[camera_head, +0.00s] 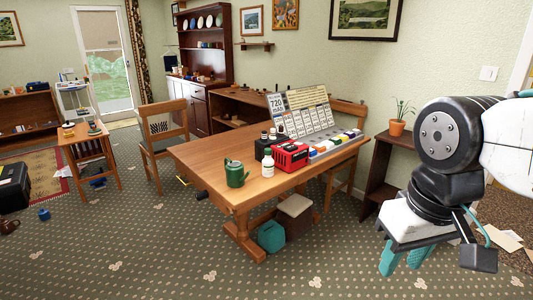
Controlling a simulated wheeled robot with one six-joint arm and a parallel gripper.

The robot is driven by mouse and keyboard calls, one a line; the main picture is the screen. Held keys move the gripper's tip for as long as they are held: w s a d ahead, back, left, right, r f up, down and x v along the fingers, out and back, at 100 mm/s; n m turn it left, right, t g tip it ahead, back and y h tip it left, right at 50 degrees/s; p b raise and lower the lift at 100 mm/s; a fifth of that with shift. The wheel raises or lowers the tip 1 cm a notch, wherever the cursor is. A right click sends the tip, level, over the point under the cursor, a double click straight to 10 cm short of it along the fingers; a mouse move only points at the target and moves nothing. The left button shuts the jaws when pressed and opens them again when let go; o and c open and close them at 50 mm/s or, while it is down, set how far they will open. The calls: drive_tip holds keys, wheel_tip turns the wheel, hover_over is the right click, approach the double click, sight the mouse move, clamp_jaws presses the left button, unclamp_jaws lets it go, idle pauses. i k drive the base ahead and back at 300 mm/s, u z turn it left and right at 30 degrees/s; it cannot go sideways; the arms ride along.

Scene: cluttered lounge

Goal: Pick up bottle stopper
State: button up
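I cannot make out a bottle stopper for certain; at this distance small items are too small to tell. The wooden table (205,157) in the middle bears a white bottle (294,166), a green watering can or teapot (235,174), a red box-like device (291,157) and a dark box (265,149) with small bottle-like tops above it. My gripper (405,257) hangs at the lower right, pointing down over the carpet, right of the table and apart from it. Its teal fingers stand apart with nothing seen between them.
A display board (302,108) stands at the table's back right. Chairs stand at its left (163,140) and behind it. A plant pot (397,127) sits on a dark side table at right. A teal bin (271,236) stands under the table. The front carpet (150,265) is mostly clear.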

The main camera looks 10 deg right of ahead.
sight(268, 151)
drive_tip(key=u, duration=0.35)
drive_tip(key=i, duration=1.75)
drive_tip(key=z, duration=0.75)
drive_tip(key=i, duration=0.5)
drive_tip(key=z, duration=0.35)
